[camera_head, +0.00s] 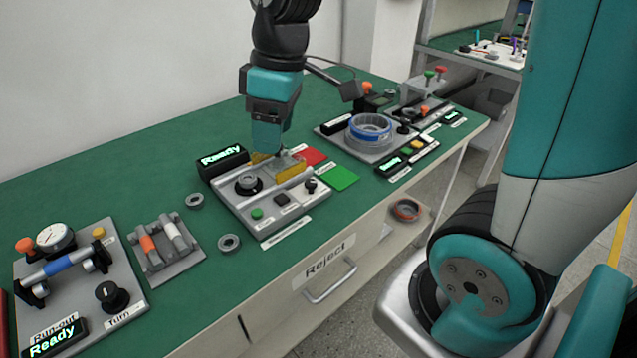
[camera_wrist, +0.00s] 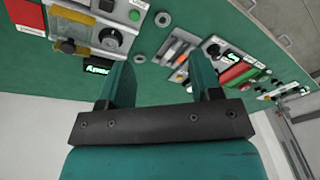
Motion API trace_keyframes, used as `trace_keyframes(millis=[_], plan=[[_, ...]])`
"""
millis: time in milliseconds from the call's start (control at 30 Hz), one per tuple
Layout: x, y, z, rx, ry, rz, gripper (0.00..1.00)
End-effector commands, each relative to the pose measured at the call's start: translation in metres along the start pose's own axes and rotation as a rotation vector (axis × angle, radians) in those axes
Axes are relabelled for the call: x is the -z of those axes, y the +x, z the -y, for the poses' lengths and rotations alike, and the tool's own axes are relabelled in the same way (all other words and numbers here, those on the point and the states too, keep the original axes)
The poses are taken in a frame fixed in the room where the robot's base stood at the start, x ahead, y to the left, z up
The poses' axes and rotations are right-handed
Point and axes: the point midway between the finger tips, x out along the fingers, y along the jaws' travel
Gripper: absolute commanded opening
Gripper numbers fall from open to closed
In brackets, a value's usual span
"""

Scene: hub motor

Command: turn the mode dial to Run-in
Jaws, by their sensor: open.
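I cannot read the word Run-in on any label, so which knob is the mode dial is unclear. A black knob (camera_head: 311,185) stands at the right of the middle station. A larger black knob with a white mark (camera_head: 112,295) stands on the left station. Another dark knob (camera_head: 403,128) is on the right station. My gripper (camera_head: 271,150) hangs over the back of the middle station, near its yellow pads. In the wrist view my gripper (camera_wrist: 162,80) has its two teal fingers apart with nothing between them. A round grey-and-black part (camera_wrist: 110,38) is beyond the left finger.
The middle station (camera_head: 230,208) has a green button (camera_head: 257,213) and a lit Ready display (camera_head: 222,158). Red and green mats (camera_head: 341,177) lie beside it. Loose rings (camera_head: 229,243) and a rack of rollers (camera_head: 160,250) lie left. A blue-ringed motor part (camera_head: 370,131) sits right.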

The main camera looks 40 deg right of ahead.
Motion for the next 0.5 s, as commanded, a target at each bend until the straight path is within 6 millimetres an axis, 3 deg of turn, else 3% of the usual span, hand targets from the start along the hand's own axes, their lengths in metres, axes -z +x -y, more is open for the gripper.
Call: trace_keyframes(millis=[33,100,200,333,500], plan=[[-0.003,0.018,-0.042,-0.024,-0.005,0.034,0.59],[-0.010,0.026,-0.088,-0.049,-0.034,0.077,0.59],[-0.022,0.034,-0.134,-0.066,-0.064,0.124,0.59],[-0.031,0.040,-0.159,-0.070,-0.085,0.151,0.59],[-0.036,0.061,-0.161,-0.066,-0.090,0.157,0.59]])
